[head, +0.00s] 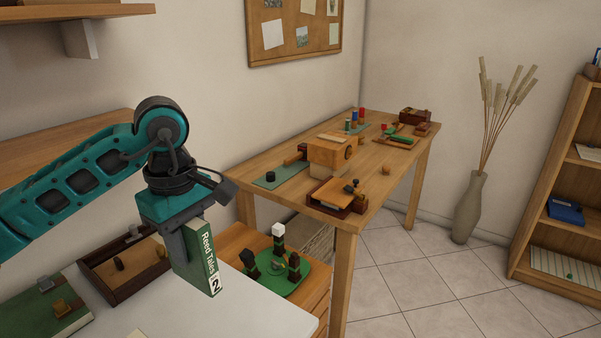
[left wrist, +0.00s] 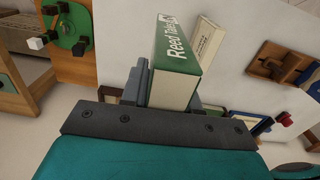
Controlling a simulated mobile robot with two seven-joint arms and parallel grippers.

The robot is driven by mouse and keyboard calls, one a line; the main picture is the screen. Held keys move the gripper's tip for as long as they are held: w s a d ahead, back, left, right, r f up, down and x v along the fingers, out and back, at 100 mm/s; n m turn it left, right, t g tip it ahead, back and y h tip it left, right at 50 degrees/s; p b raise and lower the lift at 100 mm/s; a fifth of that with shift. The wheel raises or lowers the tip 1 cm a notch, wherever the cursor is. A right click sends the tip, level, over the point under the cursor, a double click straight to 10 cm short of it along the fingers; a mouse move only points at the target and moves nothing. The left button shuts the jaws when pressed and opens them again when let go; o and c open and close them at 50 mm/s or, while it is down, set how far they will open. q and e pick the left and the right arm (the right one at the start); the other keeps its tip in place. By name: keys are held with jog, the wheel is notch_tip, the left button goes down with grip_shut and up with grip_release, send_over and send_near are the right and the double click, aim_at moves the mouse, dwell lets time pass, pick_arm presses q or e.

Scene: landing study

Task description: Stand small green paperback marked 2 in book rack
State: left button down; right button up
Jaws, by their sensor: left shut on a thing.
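The small green paperback (head: 208,262) has a white-lettered spine reading "Reed Tales" and a white label with a 2. My left gripper (head: 186,258) is shut on it and holds it upright over the white desk top (head: 255,308). In the left wrist view the paperback (left wrist: 178,48) sticks out from between the fingers, spine and page edges showing. I cannot make out the book rack for certain; a part-hidden wooden piece with blue beside it (left wrist: 243,120) shows at the lower right of the left wrist view. My right gripper is in neither view.
A brown tray (head: 100,283) with small items and a larger green book (head: 40,312) lie left of the held book. A cream book (left wrist: 206,42) shows beyond it in the wrist view. A green disc with small pieces (head: 270,275) stands right, before a cluttered wooden table (head: 345,228).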

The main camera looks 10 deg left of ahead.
pick_arm(q)
jog(key=shift+d+f+m, duration=0.35)
jog(key=shift+m, duration=0.35)
jog(key=d+f+m, duration=0.5)
jog(key=d+m, duration=0.1)
jog(key=m, duration=0.6)
jog(key=shift+s+f+m, duration=0.25)
jog(key=shift+f+m, duration=0.05)
jog(key=shift+f, duration=0.05)
